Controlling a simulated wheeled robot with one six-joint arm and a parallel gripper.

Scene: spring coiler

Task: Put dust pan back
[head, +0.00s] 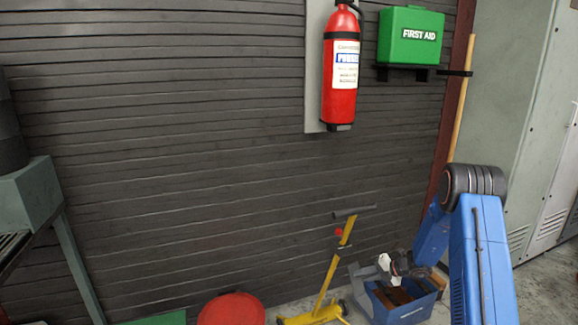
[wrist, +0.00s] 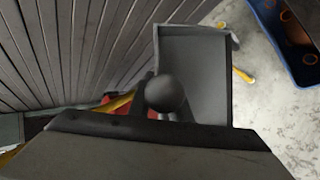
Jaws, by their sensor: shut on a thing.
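The dust pan is a grey, shallow tray with raised sides (wrist: 205,75), seen in the middle of the wrist view. In the head view a grey piece beside the blue bin, likely the same pan (head: 361,286), is partly hidden. My gripper (head: 390,267) is at the end of my blue arm, low at the right, near the bin. It is shut on the dust pan. In the wrist view a dark round knob and a broad dark part cover the near end of the pan, so the grip itself is hidden.
A blue bin (head: 408,312) with brown contents stands on the floor; it also shows in the wrist view (wrist: 268,18). A yellow stand (head: 328,285) and a red round lid (head: 231,309) are left of it. A fire extinguisher (head: 341,75) and first aid box (head: 410,37) hang on the slatted wall.

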